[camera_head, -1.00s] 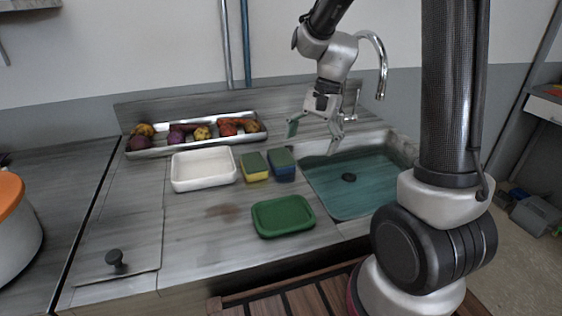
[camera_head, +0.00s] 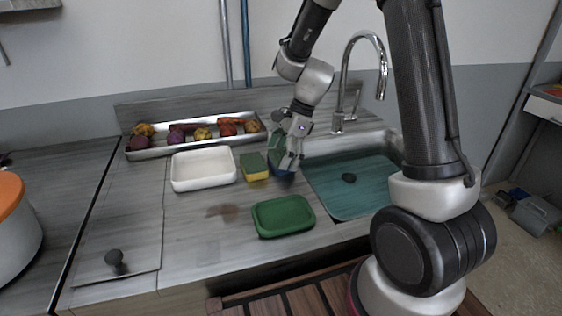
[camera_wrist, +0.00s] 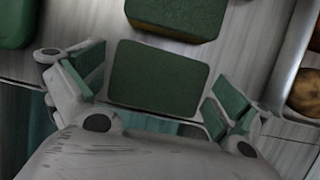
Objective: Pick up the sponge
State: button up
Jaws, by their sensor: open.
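Two sponges with green tops stand side by side on the counter. The left one, with a yellow lower part (camera_head: 254,167), is fully visible and apart from my gripper. The right one, with a blue lower part (camera_head: 284,178), is largely hidden by my gripper (camera_head: 287,158) in the head view. In the wrist view, a green sponge top (camera_wrist: 158,77) lies between the two green-padded fingers of my gripper (camera_wrist: 160,95), with a gap on each side. The other sponge (camera_wrist: 176,17) shows at the top of that view. My gripper is open and holds nothing.
A white tub (camera_head: 204,185) is left of the sponges, and a green tray (camera_head: 283,231) is in front. A metal tray (camera_head: 150,152) of vegetables stands behind. The sink (camera_head: 349,203) with its faucet (camera_head: 338,124) is to the right. The front left counter is mostly clear.

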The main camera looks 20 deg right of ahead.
aim_at(282, 156)
jog(key=shift+a+f, duration=0.1)
jog(key=shift+f, duration=0.1)
jog(key=c, duration=0.6)
jog(key=shift+r, duration=0.15)
notch_tip(282, 156, up, 10)
jog(key=shift+f, duration=0.1)
jog(key=shift+o, duration=0.5)
jog(key=shift+c, duration=1.4)
